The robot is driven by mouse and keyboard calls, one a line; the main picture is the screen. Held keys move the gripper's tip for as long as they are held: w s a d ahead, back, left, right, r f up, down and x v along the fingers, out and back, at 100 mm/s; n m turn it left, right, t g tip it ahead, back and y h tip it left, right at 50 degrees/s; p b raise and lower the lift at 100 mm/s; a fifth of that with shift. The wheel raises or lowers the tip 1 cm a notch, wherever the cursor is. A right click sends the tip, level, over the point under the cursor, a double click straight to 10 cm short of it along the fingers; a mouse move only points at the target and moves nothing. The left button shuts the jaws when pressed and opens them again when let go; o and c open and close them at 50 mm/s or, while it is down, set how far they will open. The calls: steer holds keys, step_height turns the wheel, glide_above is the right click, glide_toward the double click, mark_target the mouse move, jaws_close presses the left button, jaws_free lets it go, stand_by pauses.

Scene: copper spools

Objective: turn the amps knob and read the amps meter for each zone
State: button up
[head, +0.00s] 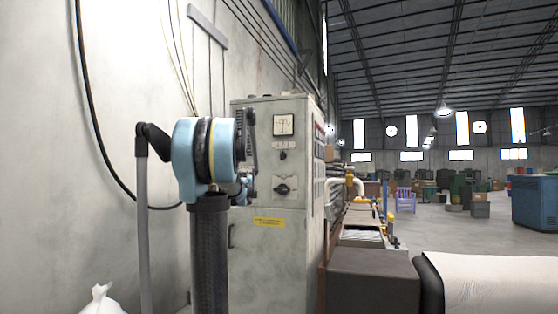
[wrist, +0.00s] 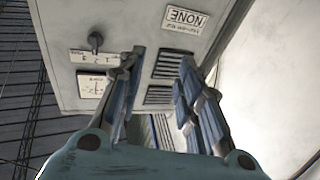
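A tall grey cabinet (head: 265,265) stands behind my arm in the head view. Its front carries a square white meter (head: 283,125), a small dark knob (head: 283,156) below it, and a larger dark rotary switch (head: 285,188) lower down. The wrist view is upside down. It shows a dark knob (wrist: 96,40), a scale plate beside it and a meter (wrist: 90,85), left of my fingers. My gripper (wrist: 161,58) is open and empty, its fingers apart in front of the vent slots (wrist: 168,65). The meter's reading is too small to tell.
A yellow label (head: 269,222) is on the cabinet front. A dark brown box (head: 372,280) and a white roll (head: 495,282) stand at right. A white bag (head: 101,301) lies at lower left.

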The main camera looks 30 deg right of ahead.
mark_target(281, 155)
steer(key=s+d+r+m+g+h, duration=0.15)
steer(key=d+r+m+h, duration=0.35)
steer(key=d, duration=0.6)
steer(key=shift+n+g+h, duration=0.45)
steer(key=shift+n+h, duration=0.05)
steer(key=shift+n, duration=0.1)
steer(key=x, duration=1.7)
steer(key=shift+w+d+r, duration=0.15)
steer(key=shift+w, duration=0.05)
jaws_close()
